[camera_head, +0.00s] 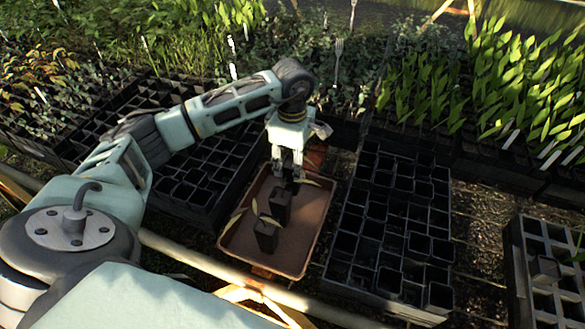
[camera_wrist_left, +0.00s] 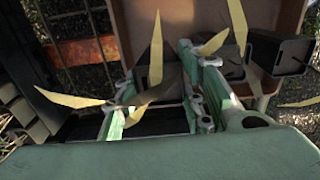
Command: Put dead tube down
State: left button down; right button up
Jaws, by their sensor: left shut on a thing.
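My left gripper (camera_head: 289,168) reaches over the far end of a shallow brown tray (camera_head: 240,262). In the left wrist view the gripper's green fingers (camera_wrist_left: 160,98) are shut on a dark tube (camera_wrist_left: 150,124) with dry yellow leaves (camera_wrist_left: 156,52), the dead tube. The tube is largely hidden by the fingers, and I cannot tell whether it touches the tray. Two other black tubes with yellowed leaves are in the tray, one nearer (camera_head: 267,237) and one farther (camera_head: 280,206). Two dark tubes also show beyond the fingers in the wrist view. My right gripper is out of view.
A crate of black cells (camera_head: 190,193) stands left of the tray and another (camera_head: 385,225) stands right of it. Leafy green stock (camera_head: 420,90) fills crates behind. A pale rail (camera_head: 205,262) runs along the near side. Bare tray floor shows at the front.

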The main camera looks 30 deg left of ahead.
pick_arm(q)
notch_tip(320, 180, down, 3)
jog(key=shift+r+p, duration=0.2)
jog(key=shift+p, duration=0.1)
jog(key=shift+f, duration=0.3)
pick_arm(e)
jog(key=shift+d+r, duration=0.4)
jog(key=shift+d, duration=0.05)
pick_arm(q)
jog(key=shift+f, duration=0.1)
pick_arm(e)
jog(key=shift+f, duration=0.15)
pick_arm(q)
jog(key=shift+f+b, duration=0.15)
jog(key=shift+b, duration=0.15)
jog(key=c, duration=1.1)
grip_release()
